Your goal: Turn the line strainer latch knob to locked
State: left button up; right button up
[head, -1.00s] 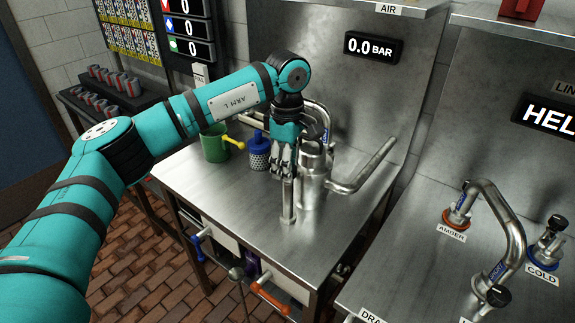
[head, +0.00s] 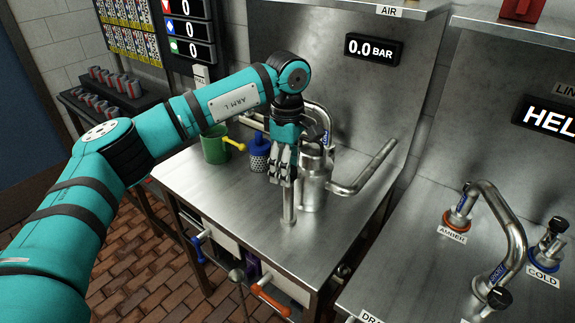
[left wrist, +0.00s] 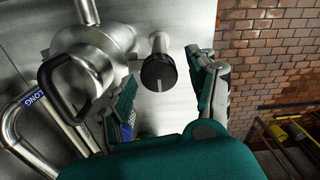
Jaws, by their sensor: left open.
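The line strainer is a steel body (head: 313,180) on the left metal bench. It also shows in the left wrist view (left wrist: 105,45), with a black loop handle. Close beside it stands a short steel post (head: 288,208). The post carries a round black knob (left wrist: 158,72) with a pale mark on its rim, which I take as the latch knob. My left gripper (head: 282,182) points down over the post and hides the knob in the head view. In the left wrist view, its open fingers (left wrist: 162,78) lie on both sides of the knob, with gaps showing. My right gripper is out of view.
A green mug (head: 214,146) and a blue-topped perforated cup (head: 259,152) stand left of the gripper. A bent steel pipe (head: 365,170) is to the right. A display (head: 373,48) reads 0.0 BAR.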

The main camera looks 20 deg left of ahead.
pick_arm(q)
jog(key=shift+r, duration=4)
